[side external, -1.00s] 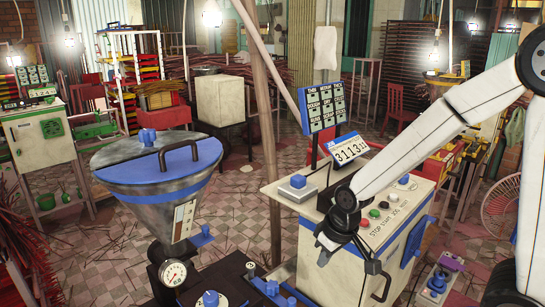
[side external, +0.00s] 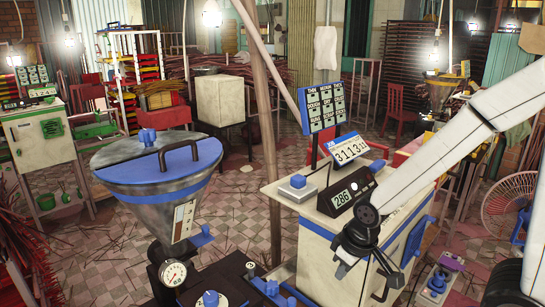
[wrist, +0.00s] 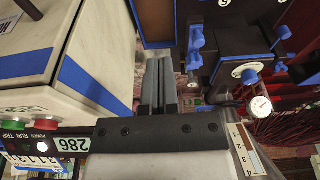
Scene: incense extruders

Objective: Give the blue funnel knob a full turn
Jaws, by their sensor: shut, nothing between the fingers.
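The metal funnel (side external: 160,205) stands at the left in the side view, with a blue lid (side external: 195,150) and a black arched handle. A small blue knob (side external: 147,135) sits on top of the lid toward the back left. A blue lever-like part (side external: 200,236) sticks out lower on the funnel's right side. I cannot make out the lid knob in the wrist view.
The white cabinet (side external: 312,246) with blue bands stands beside my gripper; a 286 display (side external: 342,200) and a sign board (side external: 326,106) are on it. A round gauge (side external: 173,273) is below the funnel. A wooden pole (side external: 268,130) rises between funnel and cabinet.

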